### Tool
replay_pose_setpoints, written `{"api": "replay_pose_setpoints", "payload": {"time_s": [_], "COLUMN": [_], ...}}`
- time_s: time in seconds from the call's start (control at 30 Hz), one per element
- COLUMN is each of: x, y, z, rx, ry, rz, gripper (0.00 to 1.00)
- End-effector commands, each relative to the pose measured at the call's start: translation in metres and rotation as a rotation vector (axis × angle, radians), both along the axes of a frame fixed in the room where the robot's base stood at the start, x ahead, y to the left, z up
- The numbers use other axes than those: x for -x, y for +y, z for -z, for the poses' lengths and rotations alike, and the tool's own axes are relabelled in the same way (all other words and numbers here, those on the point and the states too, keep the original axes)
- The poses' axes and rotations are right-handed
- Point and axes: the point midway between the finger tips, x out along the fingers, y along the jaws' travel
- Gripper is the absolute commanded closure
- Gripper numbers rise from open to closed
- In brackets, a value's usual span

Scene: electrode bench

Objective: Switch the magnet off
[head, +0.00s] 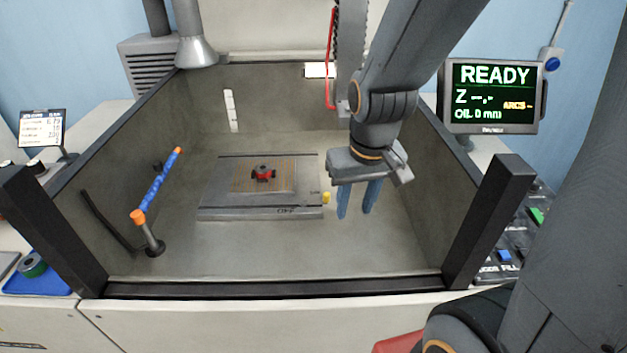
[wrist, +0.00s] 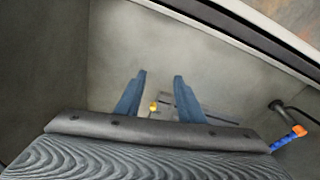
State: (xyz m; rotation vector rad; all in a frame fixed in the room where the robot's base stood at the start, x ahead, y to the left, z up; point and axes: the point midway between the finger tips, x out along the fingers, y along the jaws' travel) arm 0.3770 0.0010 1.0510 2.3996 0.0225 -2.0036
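The magnet is a flat grey block (head: 225,190) on the tank floor in the head view. A yellow knob (head: 326,198) sticks out at its right end. "OFF" is lettered on the block's front right edge, and a smaller mark near the knob is too small to read. My gripper (head: 356,214) hangs inside the tank to the right of the knob, fingers pointing down, apart and empty. In the wrist view my gripper (wrist: 160,74) has its two blue fingers spread, and the yellow knob (wrist: 153,106) shows in the gap between them, farther off.
A red and black part (head: 263,174) sits on a striped plate on the block. A blue jointed nozzle with orange ends (head: 160,185) stands at the left. Dark-framed tank walls (head: 480,220) surround the area. The screen (head: 493,95) reads READY. Floor right of my gripper is clear.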

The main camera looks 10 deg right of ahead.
Motion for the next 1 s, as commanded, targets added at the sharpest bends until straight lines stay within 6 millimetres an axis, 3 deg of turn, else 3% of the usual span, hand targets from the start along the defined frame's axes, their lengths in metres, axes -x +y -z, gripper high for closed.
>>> {"api": "replay_pose_setpoints", "payload": {"time_s": [0.3,0.5,0.77,1.0], "x": [-0.116,-0.169,-0.182,-0.181], "y": [-0.001,-0.002,-0.001,0.0], "z": [0.031,0.043,0.057,0.095], "rx": [0.046,0.057,0.059,0.059], "ry": [0.101,0.155,0.175,0.175], "rz": [-0.323,-0.506,-0.568,-0.567], "gripper": [0.65,0.65,0.65,0.65]}}
